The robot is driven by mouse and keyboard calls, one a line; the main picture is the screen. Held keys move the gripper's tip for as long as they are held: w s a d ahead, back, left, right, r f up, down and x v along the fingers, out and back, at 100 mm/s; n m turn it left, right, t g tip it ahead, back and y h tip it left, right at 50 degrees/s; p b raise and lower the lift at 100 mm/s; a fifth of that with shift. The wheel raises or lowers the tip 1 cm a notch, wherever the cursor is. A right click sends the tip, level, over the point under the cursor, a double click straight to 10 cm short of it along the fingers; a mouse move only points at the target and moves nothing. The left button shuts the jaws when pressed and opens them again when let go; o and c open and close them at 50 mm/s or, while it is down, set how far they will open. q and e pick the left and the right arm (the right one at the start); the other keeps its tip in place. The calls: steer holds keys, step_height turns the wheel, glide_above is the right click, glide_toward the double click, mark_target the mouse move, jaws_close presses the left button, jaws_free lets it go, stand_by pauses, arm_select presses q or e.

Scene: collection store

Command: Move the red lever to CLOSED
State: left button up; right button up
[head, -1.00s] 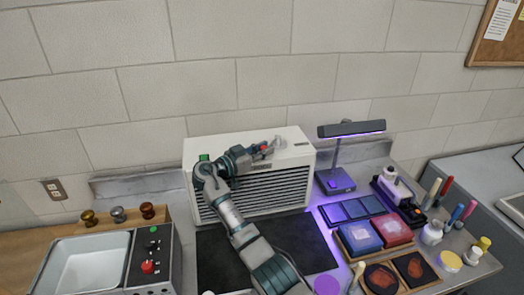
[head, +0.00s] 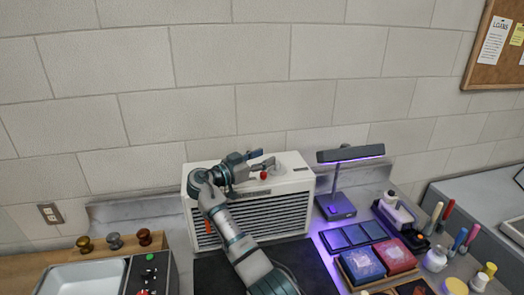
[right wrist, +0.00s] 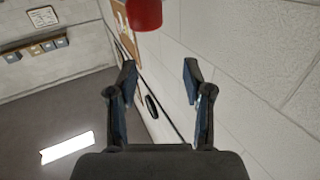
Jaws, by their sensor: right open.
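The red lever's knob (head: 264,175) shows on top of a white louvred box (head: 290,183) against the wall. Its shaft and any CLOSED mark cannot be made out. My right gripper (head: 264,160) is over the box top, open and empty, with its fingers pointing right, just behind or above the knob in the picture. In the right wrist view, a red cylinder (right wrist: 145,14), likely the knob, is at the top edge, beyond the two spread fingers (right wrist: 157,75) and not between them. My left gripper is not in view.
A purple-lit lamp (head: 337,204) stands right of the box. Trays with blue and red blocks (head: 395,256) and several tools fill the right side. A white basin (head: 82,277) and a control panel (head: 151,258) are at the left. A dark mat (head: 310,255) lies in front.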

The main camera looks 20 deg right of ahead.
steer(key=shift+w+r, duration=0.1)
steer(key=shift+r, duration=2.05)
